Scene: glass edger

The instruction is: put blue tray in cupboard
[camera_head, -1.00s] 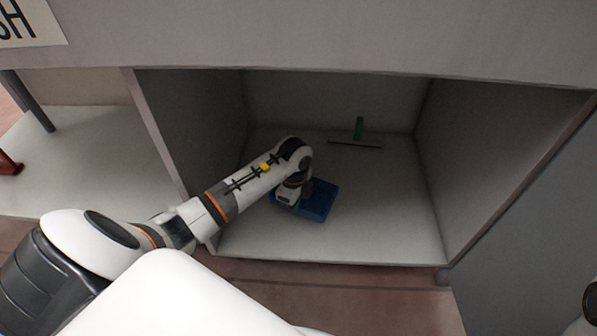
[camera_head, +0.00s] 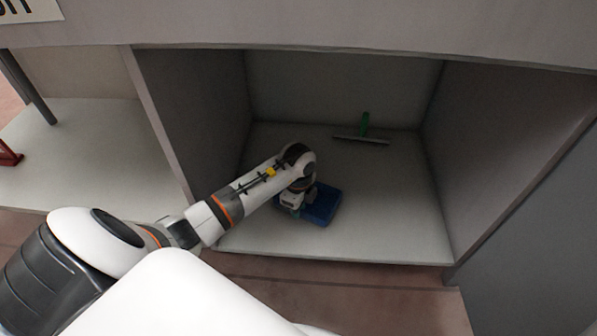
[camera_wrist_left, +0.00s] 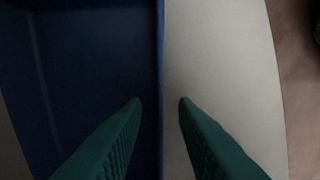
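The blue tray (camera_head: 324,207) lies on the cupboard floor (camera_head: 385,220), inside the open compartment near its front left. My left gripper (camera_head: 297,213) reaches in from the left and hides part of the tray's left side. In the left wrist view, the green fingers of my left gripper (camera_wrist_left: 160,102) are apart. The tray (camera_wrist_left: 85,70) fills the left side there, and its wall edge runs between the fingers with a gap on each side. One finger is over the tray's inside, the other over the pale floor. My right gripper is not in view.
The floor right of the tray is clear. Another compartment (camera_head: 85,150) is at the left.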

